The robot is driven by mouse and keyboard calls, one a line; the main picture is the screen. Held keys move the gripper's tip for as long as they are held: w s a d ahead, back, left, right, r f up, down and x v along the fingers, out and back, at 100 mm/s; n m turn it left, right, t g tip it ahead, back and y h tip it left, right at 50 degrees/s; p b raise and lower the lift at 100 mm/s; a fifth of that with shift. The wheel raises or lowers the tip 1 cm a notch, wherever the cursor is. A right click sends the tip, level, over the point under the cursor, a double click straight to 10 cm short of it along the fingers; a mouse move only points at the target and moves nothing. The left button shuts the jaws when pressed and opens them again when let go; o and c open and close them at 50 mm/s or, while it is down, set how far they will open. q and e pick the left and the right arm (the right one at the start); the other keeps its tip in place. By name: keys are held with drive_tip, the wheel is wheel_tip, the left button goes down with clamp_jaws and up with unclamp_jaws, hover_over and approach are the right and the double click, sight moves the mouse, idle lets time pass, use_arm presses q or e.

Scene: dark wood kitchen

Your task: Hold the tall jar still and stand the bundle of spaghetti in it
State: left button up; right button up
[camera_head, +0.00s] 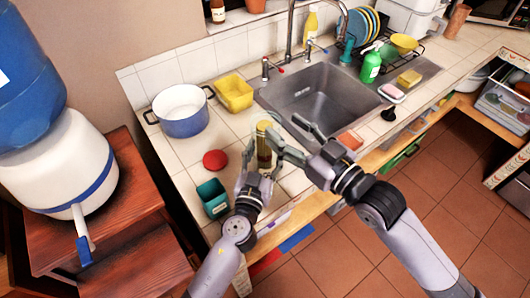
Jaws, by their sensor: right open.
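The tall jar (264,157) is a narrow clear vessel standing upright near the counter's front edge, partly hidden by my grippers. The yellow bundle of spaghetti (263,127) is upright in it, its top end showing above my fingers; its lower end is hard to make out. My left gripper (260,160) comes from below, with its fingers on both sides of the jar, closed around it. My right gripper (286,130) is open and empty, just right of the bundle's top, its fingers spread apart. Whether a right finger touches the jar is unclear.
A round red lid (215,160) and a teal container (213,198) are left of the jar. A blue-white pot (181,112) and yellow tub (233,93) stand behind. The sink (330,95) is behind my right gripper. An orange-red sponge (350,140) lies right.

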idle(0.3)
use_arm(q)
drive_tip(key=o, duration=1.3)
drive_tip(key=shift+o, duration=0.2)
drive_tip(key=v, duration=1.2)
drive_tip(key=shift+f, duration=0.1)
